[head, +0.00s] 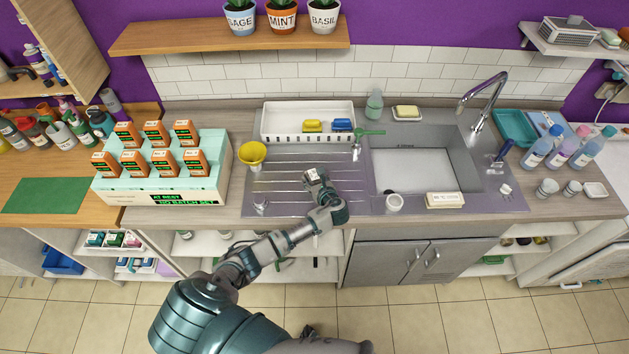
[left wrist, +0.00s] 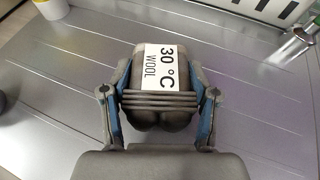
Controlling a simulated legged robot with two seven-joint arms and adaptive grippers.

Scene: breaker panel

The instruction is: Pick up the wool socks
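The wool socks (left wrist: 160,90) are a dark grey rolled bundle with bands around it and a white label reading "30 °C WOOL". In the head view the socks (head: 313,175) are at the ribbed metal drainboard left of the sink basin. My left gripper (left wrist: 160,66) has one finger on each side of the bundle, and both appear to touch it. In the head view my left gripper (head: 318,181) covers part of the socks. I cannot tell whether the bundle rests on the metal or is slightly above it. My right gripper is not in view.
A white tray (head: 280,137) with a yellow and a blue item stands behind the drainboard (head: 275,198). A yellow funnel-like cup (head: 252,154) is at left, near a stand of orange boxes (head: 170,190).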

